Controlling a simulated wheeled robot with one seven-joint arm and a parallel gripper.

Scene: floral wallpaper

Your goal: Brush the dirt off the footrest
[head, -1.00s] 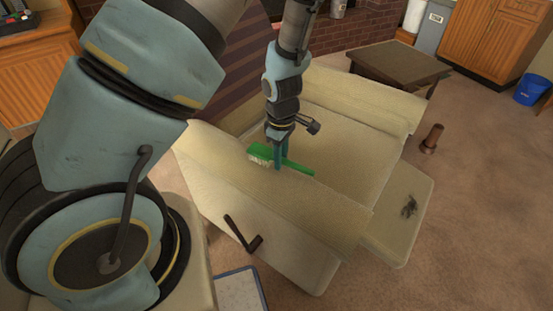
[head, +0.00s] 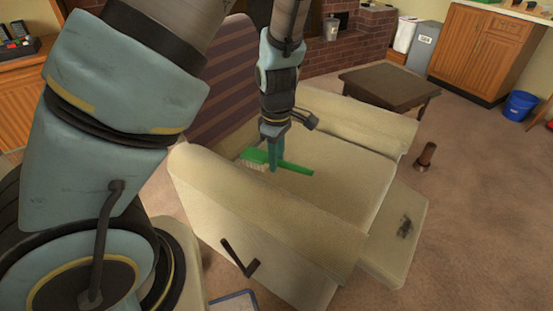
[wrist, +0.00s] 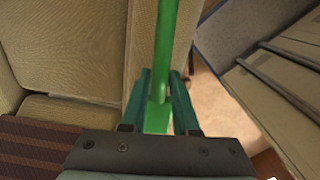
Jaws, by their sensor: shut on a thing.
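The footrest (head: 378,258) is the cream padded panel extended at the front of a cream recliner (head: 300,235), right of centre in the head view. A dark smudge of dirt (head: 404,226) lies on it. My gripper (head: 272,166) is shut on a green brush (head: 299,169) with pale bristles, holding it over the recliner's seat near the closer armrest, apart from the footrest. In the wrist view the green handle (wrist: 166,40) runs between the teal fingers. The footrest is not clearly identifiable there.
A dark lever (head: 238,258) sticks out of the recliner's near side. A brown cylinder (head: 426,155) stands on the carpet beyond the footrest. A low dark table (head: 390,88) is behind the far armrest. Carpet right of the footrest is clear.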

